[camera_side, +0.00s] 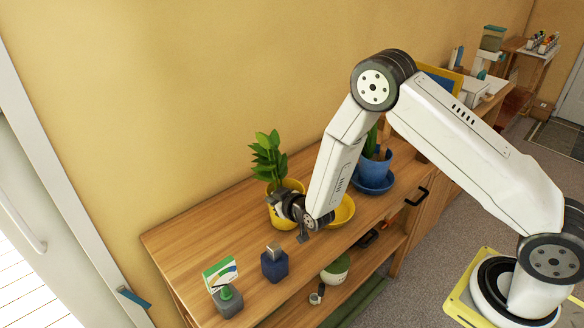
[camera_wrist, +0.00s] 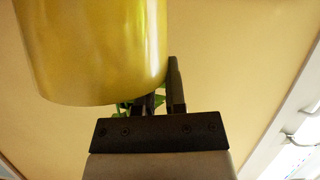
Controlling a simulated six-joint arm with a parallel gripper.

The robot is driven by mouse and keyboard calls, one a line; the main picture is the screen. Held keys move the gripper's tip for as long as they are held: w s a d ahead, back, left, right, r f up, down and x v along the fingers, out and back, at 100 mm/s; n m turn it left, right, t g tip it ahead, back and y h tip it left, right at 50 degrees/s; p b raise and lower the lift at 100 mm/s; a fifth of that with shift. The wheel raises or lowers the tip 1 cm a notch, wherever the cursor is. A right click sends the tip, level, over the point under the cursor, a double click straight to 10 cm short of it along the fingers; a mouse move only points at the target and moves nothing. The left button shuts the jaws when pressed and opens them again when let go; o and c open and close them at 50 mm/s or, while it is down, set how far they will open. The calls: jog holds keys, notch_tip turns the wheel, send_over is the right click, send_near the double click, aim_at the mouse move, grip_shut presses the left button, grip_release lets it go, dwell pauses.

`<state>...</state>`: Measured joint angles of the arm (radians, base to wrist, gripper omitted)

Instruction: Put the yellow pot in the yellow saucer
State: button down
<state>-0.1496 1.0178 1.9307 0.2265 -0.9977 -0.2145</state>
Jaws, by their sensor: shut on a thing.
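The yellow pot (camera_side: 277,215) with a green leafy plant (camera_side: 268,160) stands upright on the wooden cabinet top in the side view. It fills the upper left of the wrist view (camera_wrist: 95,50). My gripper (camera_side: 290,208) is at the pot's right side, shut on its wall; in the wrist view the fingers (camera_wrist: 163,90) are at the pot's edge. The yellow saucer (camera_side: 342,212) lies just right of the pot, partly hidden behind my arm. I cannot tell whether the pot's bottom touches the wood.
A blue pot (camera_side: 374,170) with a plant sits in a blue saucer (camera_side: 373,187) to the right. A dark blue bottle (camera_side: 274,263) and a small card in a grey holder (camera_side: 226,290) stand at the front left. The wood at the left is clear.

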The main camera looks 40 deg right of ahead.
jog(key=c, duration=0.7)
grip_release()
jog(key=shift+r, duration=0.1)
jog(key=v, duration=1.2)
jog(key=shift+d+r, duration=0.1)
jog(key=s+d+r+g, duration=0.2)
jog(key=s+r+g, duration=0.2)
jog(key=s, duration=0.3)
jog(key=s+d+r+m+g, duration=0.1)
jog(key=s+d+r+g, duration=0.2)
jog(key=s+g, duration=0.4)
jog(key=shift+s+r+y, duration=0.25)
jog(key=shift+r+y, duration=0.15)
jog(key=shift+r, duration=0.15)
jog(key=o, duration=0.7)
jog(key=shift+d, duration=0.1)
